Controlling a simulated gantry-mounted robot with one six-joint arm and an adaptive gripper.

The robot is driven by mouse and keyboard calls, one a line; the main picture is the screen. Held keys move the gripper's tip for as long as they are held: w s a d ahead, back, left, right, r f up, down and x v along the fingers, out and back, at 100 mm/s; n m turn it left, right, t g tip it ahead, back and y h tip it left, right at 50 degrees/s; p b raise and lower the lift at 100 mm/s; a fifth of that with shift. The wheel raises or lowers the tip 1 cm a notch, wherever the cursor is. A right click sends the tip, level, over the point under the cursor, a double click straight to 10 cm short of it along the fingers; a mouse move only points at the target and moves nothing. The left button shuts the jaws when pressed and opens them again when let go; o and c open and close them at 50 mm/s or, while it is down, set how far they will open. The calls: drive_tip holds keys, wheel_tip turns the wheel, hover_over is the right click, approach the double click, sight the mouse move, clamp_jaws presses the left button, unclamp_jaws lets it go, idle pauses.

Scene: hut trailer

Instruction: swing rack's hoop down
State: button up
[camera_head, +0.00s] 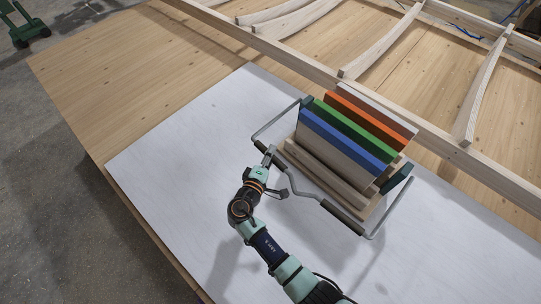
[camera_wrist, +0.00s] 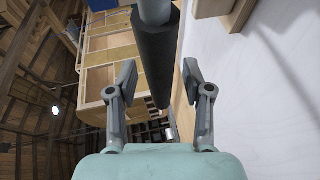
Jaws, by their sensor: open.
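The rack (camera_head: 325,171) is wooden with dark green end plates and stands on the white board. Its hoop (camera_head: 378,229) is a bent grey rod with dark sleeves, running from the end plates around the rack's near side. My gripper (camera_head: 277,172) is at the hoop's left part, by a dark sleeve. In the wrist view, my gripper (camera_wrist: 158,80) has its two fingers spread, with the sleeved rod of the hoop (camera_wrist: 154,58) showing in the gap between them. I cannot tell whether either finger touches it.
Blue, green, orange and pale panels (camera_head: 356,127) stand in the rack. The white board (camera_head: 195,165) is clear to the left. Wooden frame beams (camera_head: 455,145) run behind the rack.

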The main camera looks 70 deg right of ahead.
drive_tip(key=shift+d+f, duration=0.1)
drive_tip(key=shift+d, duration=0.25)
drive_tip(key=shift+c, duration=0.4)
clamp_jaws()
